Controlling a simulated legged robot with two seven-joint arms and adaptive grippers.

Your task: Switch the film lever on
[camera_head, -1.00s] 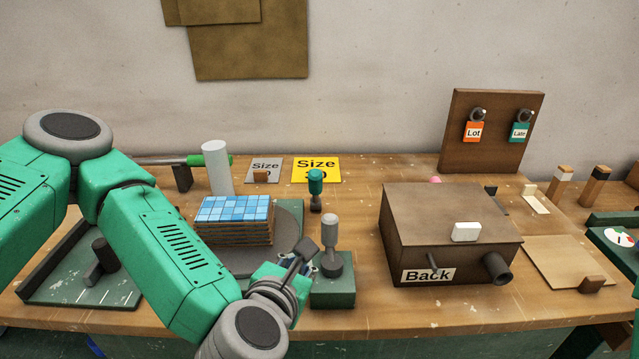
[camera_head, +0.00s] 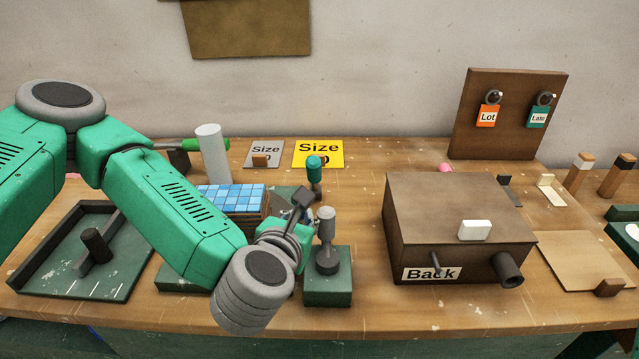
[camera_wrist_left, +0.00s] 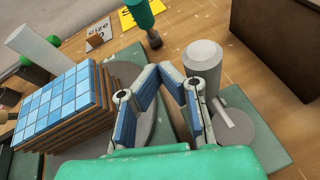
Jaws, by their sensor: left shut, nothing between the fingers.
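A grey lever with a thick cylindrical knob (camera_head: 326,225) stands roughly upright on a small green base (camera_head: 328,292); I cannot read a label that marks it as the film lever. My left gripper (camera_head: 303,198) is shut and empty, just left of the knob. In the left wrist view the closed fingers (camera_wrist_left: 161,73) are beside the grey knob (camera_wrist_left: 203,62), to its left. I cannot tell whether they touch it. My right gripper is not in view.
A stack of blue-tiled sheets (camera_head: 232,197) stands left of the lever, partly hidden by my arm. A white cylinder (camera_head: 212,155) and a green-handled tool (camera_head: 314,170) stand behind. A brown box marked Back (camera_head: 455,220) is to the right, with bare table between.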

